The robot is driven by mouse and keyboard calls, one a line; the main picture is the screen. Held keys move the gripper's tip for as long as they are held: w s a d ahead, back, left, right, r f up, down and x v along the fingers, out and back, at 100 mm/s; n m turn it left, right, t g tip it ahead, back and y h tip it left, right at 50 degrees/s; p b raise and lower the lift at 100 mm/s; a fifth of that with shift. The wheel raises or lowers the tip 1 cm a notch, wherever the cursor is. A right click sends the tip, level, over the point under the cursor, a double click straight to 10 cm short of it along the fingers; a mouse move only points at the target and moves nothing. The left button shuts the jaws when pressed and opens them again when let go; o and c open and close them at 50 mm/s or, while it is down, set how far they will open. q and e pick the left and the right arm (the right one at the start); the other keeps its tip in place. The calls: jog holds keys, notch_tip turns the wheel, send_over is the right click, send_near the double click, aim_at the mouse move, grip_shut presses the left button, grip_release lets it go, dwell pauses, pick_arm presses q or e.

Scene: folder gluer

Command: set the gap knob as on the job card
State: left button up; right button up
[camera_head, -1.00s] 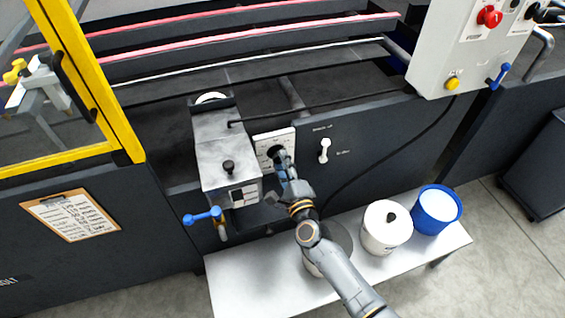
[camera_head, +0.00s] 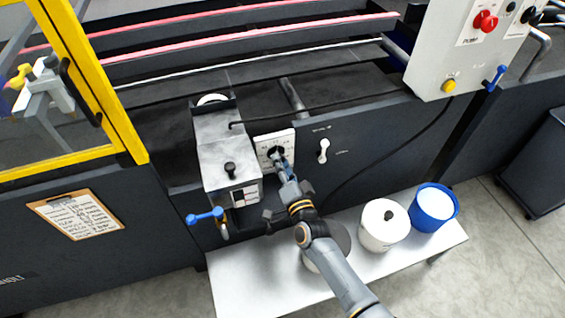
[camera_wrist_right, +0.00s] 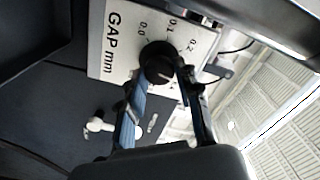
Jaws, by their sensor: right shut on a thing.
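The gap knob (camera_wrist_right: 158,66) is a dark round knob on a white plate (camera_wrist_right: 120,38) marked "GAP mm", with 0.0, 0.1 and 0.2 readable around it. My right gripper (camera_wrist_right: 160,84) has one finger on each side of the knob and is shut on it. In the head view the plate (camera_head: 262,142) is on the machine front, and my right gripper (camera_head: 279,160) reaches it from below, partly covering the dial. The knob's exact setting is not clear. The job card (camera_head: 75,214) is on a clipboard at the left; its handwriting is too small to read. My left gripper is out of view.
A grey metal unit (camera_head: 224,160) with a blue lever (camera_head: 204,216) stands left of the plate. A white toggle (camera_head: 323,150) is to its right. Below, a white bench (camera_head: 240,275) bears a white tub (camera_head: 384,226) and a blue tub (camera_head: 434,208).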

jog(key=n+p, duration=0.1)
jog(key=n, duration=0.9)
jog(key=shift+s+a+n, duration=0.1)
jog(key=shift+n, duration=0.2)
jog(key=shift+p, duration=0.3)
jog(key=o, duration=1.1)
jog(key=shift+o, duration=0.2)
jog(key=v, duration=1.2)
